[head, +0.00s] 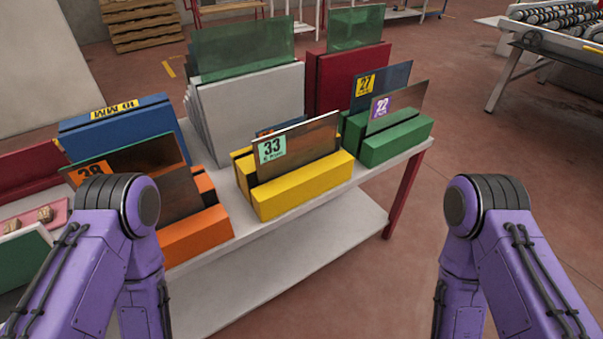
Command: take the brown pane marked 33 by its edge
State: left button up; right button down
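The brown pane marked 33 (310,145) stands upright on edge in a yellow slotted block (303,188) in the middle of the table. Its green label with 33 is at its left end, and its upper edge is free. Another pane, mostly hidden, shows just behind it. My two purple arms come in from the lower left and lower right, bent at the elbows. Both of my grippers are out of view. No gripper shows near the pane.
An orange block (197,236) with a brown pane stands left. A green block (397,143) with panes marked 27 (394,78) and 22 (412,103) stands right. Grey (258,107) and red (345,75) racks with green glass stand behind. The lower shelf (290,262) looks clear.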

aim_at(276, 155)
jog(key=z, duration=1.5)
jog(key=i, duration=1.65)
jog(key=u, duration=0.7)
